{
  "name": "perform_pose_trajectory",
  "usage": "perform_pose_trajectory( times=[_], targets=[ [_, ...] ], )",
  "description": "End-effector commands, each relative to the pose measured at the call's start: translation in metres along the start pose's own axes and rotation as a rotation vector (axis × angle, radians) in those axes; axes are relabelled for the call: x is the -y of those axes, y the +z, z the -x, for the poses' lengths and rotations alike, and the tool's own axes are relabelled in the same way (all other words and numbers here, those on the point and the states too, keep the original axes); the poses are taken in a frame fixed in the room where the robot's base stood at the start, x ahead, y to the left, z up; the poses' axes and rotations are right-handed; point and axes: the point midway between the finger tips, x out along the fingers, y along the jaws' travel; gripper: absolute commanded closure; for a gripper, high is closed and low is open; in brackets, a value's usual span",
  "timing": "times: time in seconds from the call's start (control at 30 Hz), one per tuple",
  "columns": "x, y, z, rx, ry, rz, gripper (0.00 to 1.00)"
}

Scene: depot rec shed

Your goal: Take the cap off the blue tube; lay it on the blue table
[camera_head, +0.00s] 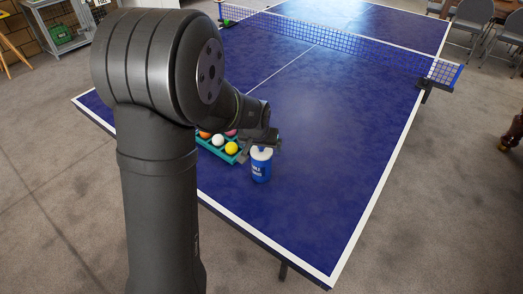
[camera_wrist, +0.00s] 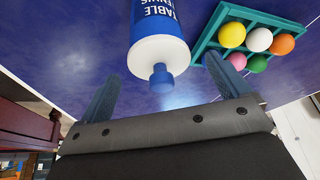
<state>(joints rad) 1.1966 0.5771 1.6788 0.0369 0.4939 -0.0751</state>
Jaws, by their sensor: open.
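The blue tube (camera_head: 261,171) stands upright on the blue table (camera_head: 320,130). In the wrist view the tube (camera_wrist: 158,18) carries "TABLE TENNIS" lettering, and its white cap (camera_wrist: 150,52) with a blue knob (camera_wrist: 161,76) is on its end. The cap also shows in the head view (camera_head: 261,153). My gripper (camera_wrist: 160,82) is open, its two blue-grey fingers apart with the knob between them in the picture. I cannot tell whether either finger touches the knob. In the head view my arm hides part of the gripper.
A teal tray (camera_wrist: 207,40) with several coloured balls sits right beside the tube, close to one finger. The net (camera_head: 350,45) crosses the table farther back. The table surface right of the tube is clear. A green ball (camera_head: 227,22) lies near the net's left end.

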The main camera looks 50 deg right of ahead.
Motion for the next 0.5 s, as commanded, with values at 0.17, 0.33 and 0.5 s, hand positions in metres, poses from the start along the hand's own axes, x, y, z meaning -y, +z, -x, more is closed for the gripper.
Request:
perform_pose_trajectory(
  times=[0.17,0.33,0.5],
  targets=[
    [0.0002,-0.0001,-0.0067,0.000,0.000,0.000,0.06],
    [0.0002,-0.0002,-0.0064,0.000,0.000,0.000,0.08],
    [0.0002,-0.0001,-0.0062,0.000,0.000,0.000,0.42]
  ],
)
